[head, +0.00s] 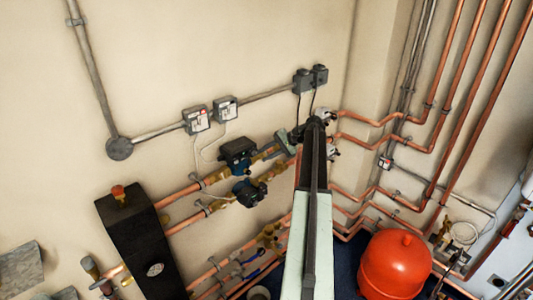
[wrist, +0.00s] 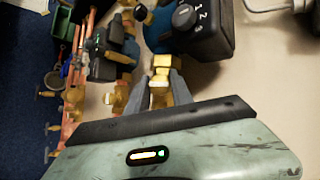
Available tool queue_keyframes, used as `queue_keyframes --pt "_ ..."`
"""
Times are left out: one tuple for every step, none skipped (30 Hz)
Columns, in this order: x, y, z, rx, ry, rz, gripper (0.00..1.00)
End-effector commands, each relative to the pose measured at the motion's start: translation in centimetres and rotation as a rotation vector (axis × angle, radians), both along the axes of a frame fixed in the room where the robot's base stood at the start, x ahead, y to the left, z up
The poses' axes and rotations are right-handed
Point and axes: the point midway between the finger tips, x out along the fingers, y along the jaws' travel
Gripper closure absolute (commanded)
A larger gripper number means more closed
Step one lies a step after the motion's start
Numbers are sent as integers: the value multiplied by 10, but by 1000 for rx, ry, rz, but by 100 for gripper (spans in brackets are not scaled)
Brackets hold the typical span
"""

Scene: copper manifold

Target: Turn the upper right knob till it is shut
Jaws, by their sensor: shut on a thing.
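The upper right knob shows in the wrist view as a brass-yellow piece (wrist: 158,92) between the two grey fingers of my gripper (wrist: 160,86). The fingers are shut on it, one on each side, and hide part of it. Its turned angle cannot be told. In the head view my gripper (head: 284,142) shows as a small grey-green shape left of my arm, at the right end of the upper copper pipe. The knob is not clearly visible there, behind my gripper.
The upper pump (head: 237,154) is left of my gripper; its numbered dial box (wrist: 198,28) is close beyond the fingers. The lower pump (head: 249,191) is below. Copper pipes (head: 365,120) run at right, and a red tank (head: 395,264) stands low right.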

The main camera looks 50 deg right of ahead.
Motion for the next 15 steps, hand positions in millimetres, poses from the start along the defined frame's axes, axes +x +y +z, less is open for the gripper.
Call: queue_keyframes --pt "0 0 0 -2 1 2 100" --pt "0 0 0 -2 1 2 100" --pt "0 0 -1 -2 1 2 100" --pt "0 0 -1 -2 1 2 100" --pt "0 0 -1 -2 1 2 100" --pt "0 0 -1 -2 1 2 100" --pt "0 0 -1 -1 1 2 100" --pt "0 0 -1 -1 1 2 100" --pt "0 0 -1 -1 1 2 70" --pt "0 1 -1 -1 1 2 64" --pt "0 1 -1 -1 1 2 64" --pt "0 0 -1 -1 1 2 64" --pt "0 0 -1 -1 1 2 64" --pt "0 0 -1 -1 1 2 64" --pt "0 0 -1 0 2 1 64"
